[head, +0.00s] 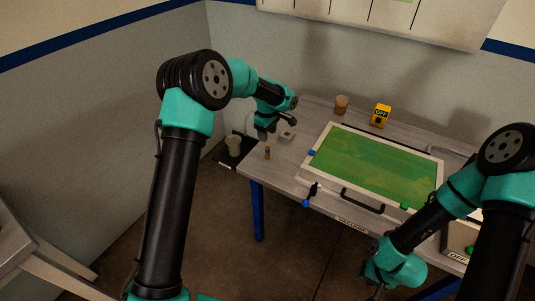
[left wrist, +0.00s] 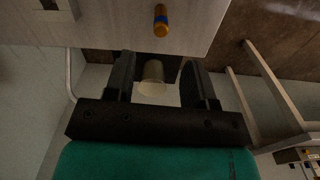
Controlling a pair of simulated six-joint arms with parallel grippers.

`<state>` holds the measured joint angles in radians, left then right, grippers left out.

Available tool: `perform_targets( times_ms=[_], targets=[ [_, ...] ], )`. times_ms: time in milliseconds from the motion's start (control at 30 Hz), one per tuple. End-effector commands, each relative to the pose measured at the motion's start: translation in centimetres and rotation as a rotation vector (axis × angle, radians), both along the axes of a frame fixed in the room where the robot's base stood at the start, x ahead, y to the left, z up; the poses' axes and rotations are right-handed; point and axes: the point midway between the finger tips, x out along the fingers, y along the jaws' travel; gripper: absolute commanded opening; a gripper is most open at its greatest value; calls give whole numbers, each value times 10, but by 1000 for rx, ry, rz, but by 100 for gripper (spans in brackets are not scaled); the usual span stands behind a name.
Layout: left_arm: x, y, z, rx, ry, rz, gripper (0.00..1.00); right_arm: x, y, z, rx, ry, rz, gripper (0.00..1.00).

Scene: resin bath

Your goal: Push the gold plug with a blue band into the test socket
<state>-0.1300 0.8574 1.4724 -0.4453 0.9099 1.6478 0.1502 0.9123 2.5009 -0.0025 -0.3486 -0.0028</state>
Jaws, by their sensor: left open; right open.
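The gold plug with a blue band (head: 267,153) stands near the left front edge of the table. It also shows beyond my fingertips in the left wrist view (left wrist: 160,20), orange-gold with a blue band. The test socket appears to be the small light grey block (head: 287,135) behind and right of the plug; part of a block with a dark opening shows in the left wrist view (left wrist: 55,8). My left gripper (head: 266,135) is open and empty, above the table near the plug. My right gripper (head: 376,291) is low at the front, partly cut off by the frame.
A white-framed tray with a green surface (head: 325,136) fills the middle of the table. A pale cup (head: 233,145) stands lower, beyond the table's left edge.

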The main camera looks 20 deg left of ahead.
Motion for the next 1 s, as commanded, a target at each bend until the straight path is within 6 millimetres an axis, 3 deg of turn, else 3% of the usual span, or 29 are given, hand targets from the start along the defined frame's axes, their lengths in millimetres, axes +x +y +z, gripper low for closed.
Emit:
perform_targets(
  times_ms=[200,733,1000],
  targets=[
    [0,1,-34,0,1,0,50,0,0,0,0,0,0,43],
    [0,0,-46,0,1,0,50,0,0,0,0,0,0,43],
    [-2,-1,-81,1,2,0,50,0,0,0,0,0,0,43]
  ],
)
